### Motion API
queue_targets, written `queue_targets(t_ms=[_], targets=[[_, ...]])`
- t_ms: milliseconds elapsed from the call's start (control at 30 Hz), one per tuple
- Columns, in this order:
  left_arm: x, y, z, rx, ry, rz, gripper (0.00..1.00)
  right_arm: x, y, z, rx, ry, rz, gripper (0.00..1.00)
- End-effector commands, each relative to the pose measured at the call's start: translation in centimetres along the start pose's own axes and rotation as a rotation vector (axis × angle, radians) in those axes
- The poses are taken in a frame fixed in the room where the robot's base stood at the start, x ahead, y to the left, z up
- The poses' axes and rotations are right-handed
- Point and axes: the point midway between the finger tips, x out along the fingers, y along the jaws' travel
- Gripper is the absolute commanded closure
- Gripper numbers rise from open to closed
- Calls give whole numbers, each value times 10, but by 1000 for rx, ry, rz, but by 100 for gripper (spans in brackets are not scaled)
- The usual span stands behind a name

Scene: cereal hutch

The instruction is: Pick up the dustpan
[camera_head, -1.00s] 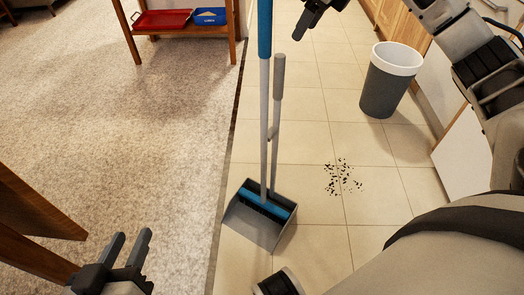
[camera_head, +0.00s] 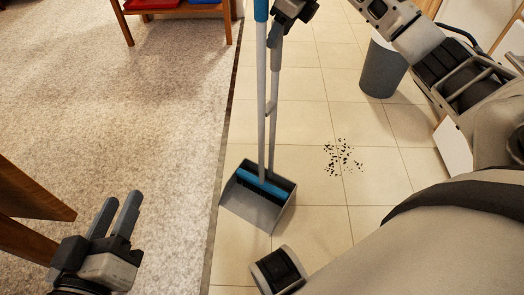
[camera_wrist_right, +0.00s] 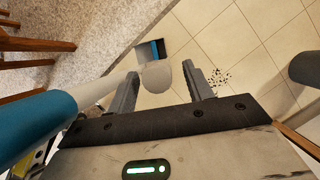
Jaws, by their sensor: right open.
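The dustpan (camera_head: 250,209) stands on the tiles with its long grey handle (camera_head: 273,95) upright. The broom's blue head (camera_head: 262,186) sits in the pan, and its pale pole (camera_head: 261,80) with a blue grip (camera_head: 261,10) stands beside the handle. My right gripper (camera_head: 282,22) is open at the top of the dustpan handle. In the right wrist view, the rounded handle end (camera_wrist_right: 157,76) shows between the two open fingers (camera_wrist_right: 163,88), not clamped; the broom's blue grip (camera_wrist_right: 38,125) is to the left. My left gripper (camera_head: 121,212) is open and empty over the carpet.
Dark crumbs (camera_head: 342,157) lie on the tiles right of the dustpan. A grey bin (camera_head: 381,70) stands at the upper right, partly behind my right arm. Brown wooden furniture (camera_head: 35,195) is near my left gripper.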

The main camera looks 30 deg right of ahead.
Motion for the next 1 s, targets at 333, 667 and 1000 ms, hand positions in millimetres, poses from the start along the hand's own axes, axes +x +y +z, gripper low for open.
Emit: queue_targets(t_ms=[333,667,1000], targets=[[0,2,-5,0,13,3,64,-1,0,0,1,0,0,100],[1,1,-2,4,4,1,64,-1,0,0,1,0,0,100],[1,0,0,5,-1,0,64,-1,0,0,1,1,0,100]])
